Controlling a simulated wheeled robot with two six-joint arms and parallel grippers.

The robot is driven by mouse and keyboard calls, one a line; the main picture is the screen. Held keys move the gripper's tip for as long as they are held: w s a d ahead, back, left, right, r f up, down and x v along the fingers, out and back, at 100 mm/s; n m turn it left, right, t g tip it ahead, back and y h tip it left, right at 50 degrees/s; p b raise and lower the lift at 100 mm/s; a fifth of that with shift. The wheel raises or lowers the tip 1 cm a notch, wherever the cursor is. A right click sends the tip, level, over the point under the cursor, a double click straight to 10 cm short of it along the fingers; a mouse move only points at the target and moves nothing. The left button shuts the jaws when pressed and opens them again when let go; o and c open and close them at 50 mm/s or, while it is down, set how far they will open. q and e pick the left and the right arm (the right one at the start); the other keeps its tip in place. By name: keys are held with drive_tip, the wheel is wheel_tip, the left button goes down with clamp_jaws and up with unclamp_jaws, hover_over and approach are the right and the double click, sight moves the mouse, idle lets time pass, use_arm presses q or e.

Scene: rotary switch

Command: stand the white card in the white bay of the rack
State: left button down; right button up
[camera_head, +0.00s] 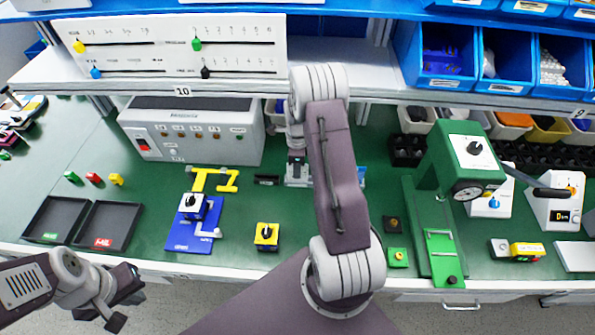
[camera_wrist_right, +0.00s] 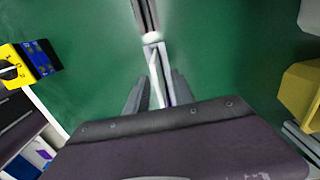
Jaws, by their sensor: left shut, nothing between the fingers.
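A narrow pale piece (camera_wrist_right: 155,75) shows nearly edge-on between the fingers of my right gripper (camera_wrist_right: 158,88) in the right wrist view. I cannot tell whether it is the white card or part of the rack, or whether the fingers touch it. A slim grey rail-like thing (camera_wrist_right: 145,14) runs on from its far end. In the head view my right arm covers much of this spot, and the right gripper (camera_head: 297,172) is low over the green table behind it. My left gripper (camera_head: 126,300) is shut and empty at the front left, off the table edge.
A yellow knob box (camera_head: 267,236) and a blue plate with a switch (camera_head: 190,232) stand left of my right arm. A green press (camera_head: 462,160) stands to the right. Two black trays (camera_head: 105,228) lie at the left. A shelf (camera_head: 190,87) overhangs the back.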

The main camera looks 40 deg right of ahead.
wheel_tip(320, 180, up, 7)
drive_tip(key=shift+f, duration=0.1)
idle(0.5)
wheel_tip(320, 180, up, 9)
drive_tip(key=p, duration=0.8)
